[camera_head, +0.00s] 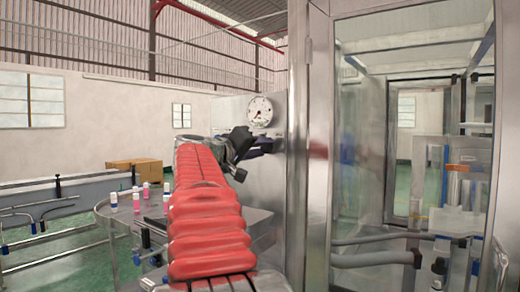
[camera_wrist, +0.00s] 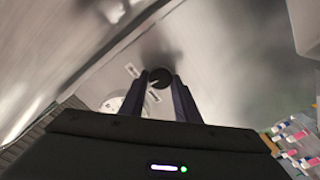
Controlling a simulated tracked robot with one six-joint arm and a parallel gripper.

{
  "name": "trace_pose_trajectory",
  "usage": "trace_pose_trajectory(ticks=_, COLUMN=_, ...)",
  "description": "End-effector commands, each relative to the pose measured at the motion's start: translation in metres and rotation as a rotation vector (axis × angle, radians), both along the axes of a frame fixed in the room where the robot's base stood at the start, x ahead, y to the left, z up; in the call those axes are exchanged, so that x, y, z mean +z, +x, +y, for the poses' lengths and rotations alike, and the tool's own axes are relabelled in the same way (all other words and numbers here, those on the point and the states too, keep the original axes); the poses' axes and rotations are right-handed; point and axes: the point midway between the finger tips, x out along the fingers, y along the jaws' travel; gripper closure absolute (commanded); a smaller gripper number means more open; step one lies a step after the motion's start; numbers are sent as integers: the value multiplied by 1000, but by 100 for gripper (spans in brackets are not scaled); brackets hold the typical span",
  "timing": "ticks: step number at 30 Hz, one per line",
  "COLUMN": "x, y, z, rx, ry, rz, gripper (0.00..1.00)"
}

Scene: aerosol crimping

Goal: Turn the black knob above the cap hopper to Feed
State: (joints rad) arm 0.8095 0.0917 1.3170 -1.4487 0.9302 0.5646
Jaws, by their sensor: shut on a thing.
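The black knob (camera_wrist: 160,78) shows in the wrist view on a metal panel, between the fingertips of my gripper (camera_wrist: 162,84). My gripper is shut on it, one dark finger on each side. A pale pointer mark shows on the knob's face. Two small white labels sit beside the knob, one to its left (camera_wrist: 132,70) and one just below it (camera_wrist: 153,97); their words are too small to read. In the head view my gripper (camera_head: 262,147) is at the panel, below a round gauge, and the knob is hidden there. The cap hopper cannot be made out.
The round white gauge (camera_head: 260,110) is on the panel just above my gripper. A steel-framed glass enclosure (camera_head: 415,120) stands close on the right. A round table (camera_head: 115,212) with several pink and white cans is at lower left.

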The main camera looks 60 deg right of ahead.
Motion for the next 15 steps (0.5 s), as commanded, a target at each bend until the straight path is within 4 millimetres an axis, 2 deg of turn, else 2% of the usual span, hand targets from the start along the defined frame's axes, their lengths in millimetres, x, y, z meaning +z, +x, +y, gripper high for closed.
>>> trace_pose_trajectory(ticks=15, x=-1, y=3, z=0, rx=5, ry=75, rz=485, gripper=93)
